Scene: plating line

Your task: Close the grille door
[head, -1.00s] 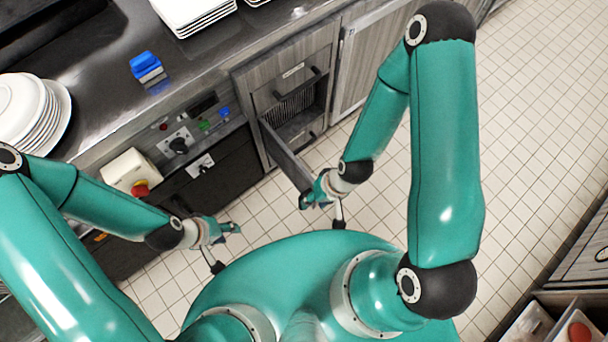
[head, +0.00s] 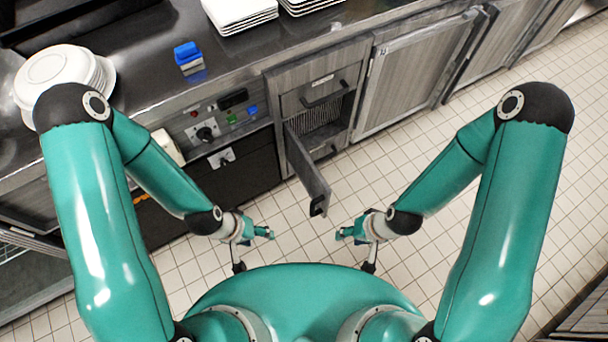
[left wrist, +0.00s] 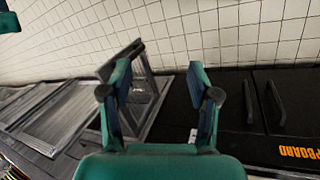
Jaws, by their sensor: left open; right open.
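The grille door (head: 307,172) is a grey wood-look panel, swung well open from the left side of a cabinet opening. A dark handle or latch (head: 318,205) is at its free end. The door also shows in the left wrist view (left wrist: 146,70), beyond and between the fingers. My left gripper (head: 268,233) is open, empty and to the left of the door's free end; its spread fingers show in the left wrist view (left wrist: 160,88). My right gripper (head: 342,234) is open, just right of and nearer than the door's free end. Both look apart from the door.
Inside the opening is a ribbed grille (head: 325,117) below a drawer with a dark handle (head: 325,97). A control panel (head: 212,128) is left of the cabinet. A closed cabinet door (head: 405,85) is right. Tiled floor (head: 400,165) is free around the door's right side.

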